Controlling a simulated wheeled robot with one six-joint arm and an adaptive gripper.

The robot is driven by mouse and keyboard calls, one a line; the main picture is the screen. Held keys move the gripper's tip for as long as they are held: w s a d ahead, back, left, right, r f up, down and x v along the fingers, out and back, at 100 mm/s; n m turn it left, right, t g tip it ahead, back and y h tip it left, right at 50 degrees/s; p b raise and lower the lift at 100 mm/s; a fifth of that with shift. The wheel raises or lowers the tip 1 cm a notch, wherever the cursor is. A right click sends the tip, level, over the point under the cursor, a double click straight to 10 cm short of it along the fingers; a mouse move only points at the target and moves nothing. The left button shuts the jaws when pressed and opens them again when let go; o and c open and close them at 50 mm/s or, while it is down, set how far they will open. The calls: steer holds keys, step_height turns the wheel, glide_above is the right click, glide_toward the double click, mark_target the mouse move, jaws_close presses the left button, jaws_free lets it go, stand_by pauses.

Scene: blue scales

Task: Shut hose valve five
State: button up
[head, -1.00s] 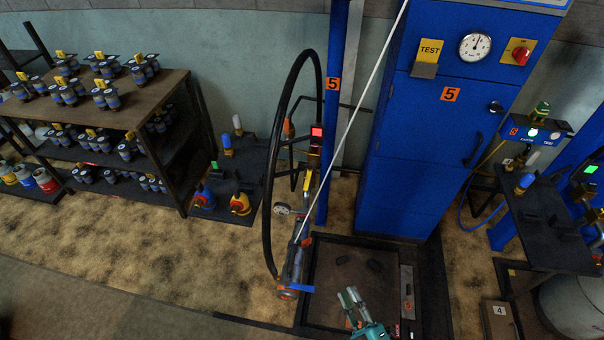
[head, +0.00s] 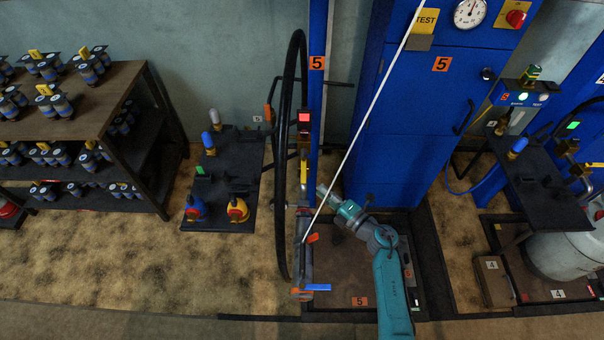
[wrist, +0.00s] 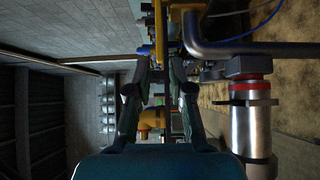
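The station five hose (head: 285,150) is a black loop hanging beside the blue post. Its upper fitting carries a yellow lever (head: 304,170), pointing up and down in the picture. Lower on the filling head are an orange-red lever (head: 313,238) and a blue handle (head: 317,287). I cannot tell for certain which of these is hose valve five. My gripper (head: 323,192) reaches in just right of the fitting, below the yellow lever. In the wrist view my gripper (wrist: 157,95) has its fingers apart, with yellow pipework (wrist: 153,122) seen beyond the gap. I see no contact.
A thin white line (head: 360,120) slants down to the filling head. The blue cabinet five (head: 405,130) stands behind my arm. A dark side table (head: 220,175) is left of the hose. The scale platform (head: 345,285) below is bare. A silver cylinder (wrist: 250,130) is close at right.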

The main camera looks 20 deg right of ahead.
mark_target(304, 175)
steer(key=x, duration=0.9)
steer(key=shift+w+a, duration=0.1)
steer(key=shift+w, duration=0.05)
jaws_close()
